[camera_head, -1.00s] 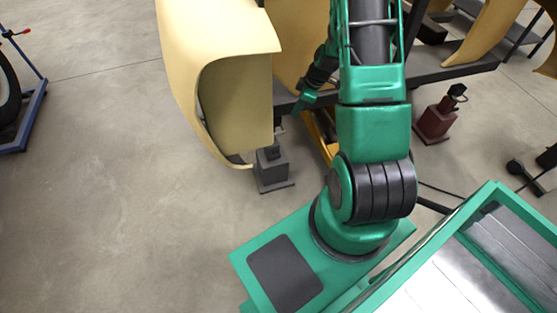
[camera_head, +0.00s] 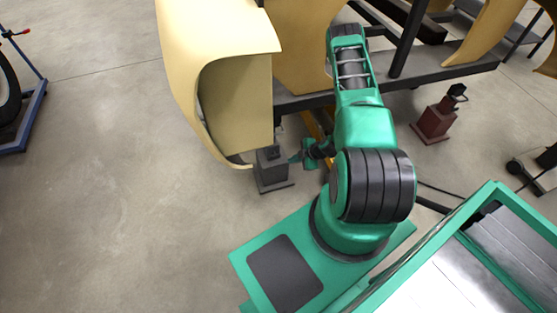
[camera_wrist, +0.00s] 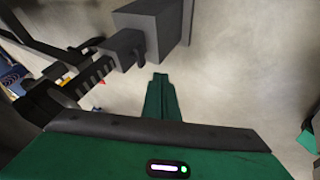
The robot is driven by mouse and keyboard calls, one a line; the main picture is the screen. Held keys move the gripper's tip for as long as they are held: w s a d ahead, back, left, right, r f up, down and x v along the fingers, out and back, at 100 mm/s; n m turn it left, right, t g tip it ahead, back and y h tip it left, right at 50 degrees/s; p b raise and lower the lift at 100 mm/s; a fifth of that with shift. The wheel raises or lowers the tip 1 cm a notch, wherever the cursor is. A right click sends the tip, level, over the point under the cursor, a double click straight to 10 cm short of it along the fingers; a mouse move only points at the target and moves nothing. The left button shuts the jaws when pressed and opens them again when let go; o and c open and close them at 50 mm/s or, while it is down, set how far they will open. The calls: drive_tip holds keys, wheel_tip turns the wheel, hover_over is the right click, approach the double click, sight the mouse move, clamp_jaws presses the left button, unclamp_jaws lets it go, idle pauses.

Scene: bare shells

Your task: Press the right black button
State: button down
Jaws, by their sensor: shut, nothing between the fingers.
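I cannot clearly make out a black button in either view. My gripper (camera_head: 296,158) is low, just right of a dark grey block-shaped stand (camera_head: 272,172), its tip pointing left at the stand's upper part. From the head view I cannot tell whether they touch. In the wrist view my gripper's green fingers (camera_wrist: 160,80) are together and empty. The grey stand (camera_wrist: 158,18) shows at the top there, with a smaller block and a dark ribbed rod beside it. A gap of floor shows between the fingertips and the large block.
A cream shell panel (camera_head: 222,45) overhangs the grey stand at the left. A dark frame beam (camera_head: 440,75) runs behind my arm. A dark red stand (camera_head: 434,122) is at the right. Bare concrete floor (camera_head: 110,200) lies open at the left.

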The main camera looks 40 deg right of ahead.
sight(275, 155)
drive_tip(key=shift+f, duration=0.2)
drive_tip(key=shift+w+a+f, duration=0.2)
drive_tip(key=shift+w+f, duration=1.1)
drive_tip(key=shift+w, duration=0.25)
drive_tip(key=shift+w+a+f, duration=0.25)
drive_tip(key=shift+w+f, duration=1.1)
drive_tip(key=shift+w, duration=0.2)
drive_tip(key=shift+w+a+f, duration=0.2)
drive_tip(key=shift+w+f, duration=1.1)
drive_tip(key=shift+w, duration=0.25)
